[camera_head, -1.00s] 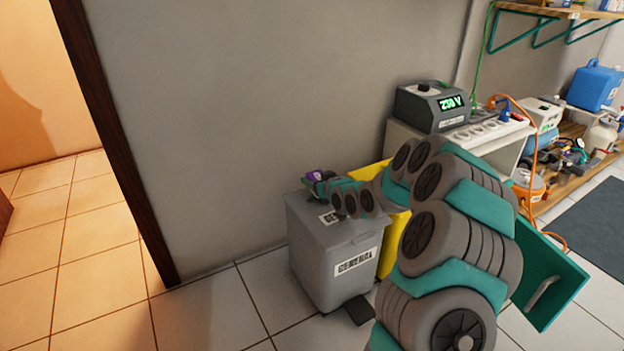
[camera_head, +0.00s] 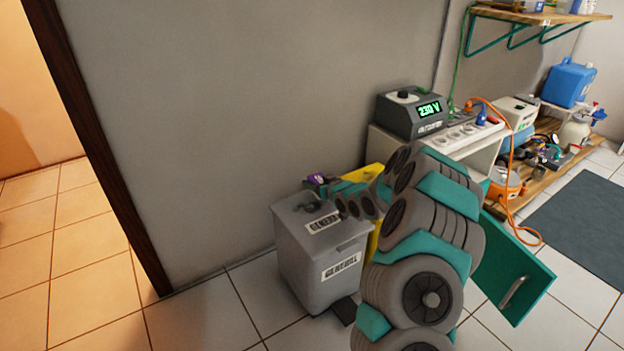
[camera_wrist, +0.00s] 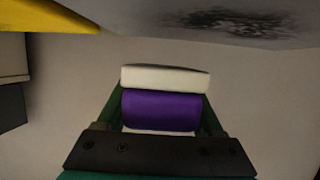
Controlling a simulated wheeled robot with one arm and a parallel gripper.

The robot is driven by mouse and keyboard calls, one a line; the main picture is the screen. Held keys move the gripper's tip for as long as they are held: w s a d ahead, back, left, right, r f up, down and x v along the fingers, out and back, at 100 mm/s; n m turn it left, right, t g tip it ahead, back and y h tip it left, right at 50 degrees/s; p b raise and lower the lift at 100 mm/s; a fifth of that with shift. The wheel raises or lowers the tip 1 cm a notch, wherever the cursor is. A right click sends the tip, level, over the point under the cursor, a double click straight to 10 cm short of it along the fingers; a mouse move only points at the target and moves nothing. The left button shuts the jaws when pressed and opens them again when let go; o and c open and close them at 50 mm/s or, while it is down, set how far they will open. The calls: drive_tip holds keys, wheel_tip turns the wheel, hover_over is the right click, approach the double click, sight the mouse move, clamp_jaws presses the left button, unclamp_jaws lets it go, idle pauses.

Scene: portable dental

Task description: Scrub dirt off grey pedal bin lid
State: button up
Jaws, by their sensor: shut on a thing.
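The grey pedal bin (camera_head: 318,265) stands on the tiled floor against the wall, with a GENERAL label on its front and another on its lid (camera_head: 345,232). The lid looks closed. A dark dirt patch (camera_head: 309,207) shows near its back; the wrist view shows a dark speckled patch (camera_wrist: 235,20) at the top right. My gripper (camera_wrist: 163,98) is shut on a purple and white sponge (camera_wrist: 160,108). In the head view the sponge (camera_head: 316,180) is above the lid's back edge, partly hidden by the gripper. It looks apart from the patch in the wrist view.
A yellow bin (camera_head: 374,176) stands just right of the grey one, partly behind my arm. A white cabinet (camera_head: 398,146) with an open green door (camera_head: 515,272) and a 230 V voltage unit (camera_head: 412,112) are farther right. Floor to the left is clear.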

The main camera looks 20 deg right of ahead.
drive_tip(key=shift+w+d+r+p, duration=0.15)
drive_tip(key=shift+w+d+p, duration=0.1)
drive_tip(key=shift+d+p, duration=0.6)
drive_tip(key=shift+a, duration=0.1)
drive_tip(key=shift+s+a+b, duration=0.25)
drive_tip(key=shift+a+b, duration=0.6)
drive_tip(key=shift+b, duration=0.15)
drive_tip(key=shift+s+a+b, duration=0.2)
drive_tip(key=shift+a+b, duration=0.25)
drive_tip(key=shift+a, duration=0.1)
drive_tip(key=shift+s+a+b, duration=0.2)
drive_tip(key=shift+a+b, duration=0.2)
drive_tip(key=shift+a, duration=0.1)
drive_tip(key=shift+s+a+b, duration=0.1)
drive_tip(key=shift+a+b, duration=0.35)
drive_tip(key=shift+s+a+r+b, duration=0.1)
drive_tip(key=shift+s+a+b, duration=0.25)
drive_tip(key=shift+a+b, duration=0.55)
drive_tip(key=shift+s+a+r+b, duration=0.1)
drive_tip(key=shift+s+a+b, duration=0.3)
drive_tip(key=shift+a, duration=0.95)
drive_tip(key=shift+s+a+r+b, duration=0.1)
drive_tip(key=shift+s+a+b, duration=0.25)
drive_tip(key=shift+a+b, duration=0.55)
drive_tip(key=shift+a, duration=0.2)
drive_tip(key=shift+r+p, duration=0.1)
drive_tip(key=shift+p, duration=0.2)
drive_tip(key=shift+r+p, duration=1)
drive_tip(key=shift+r, duration=1.9)
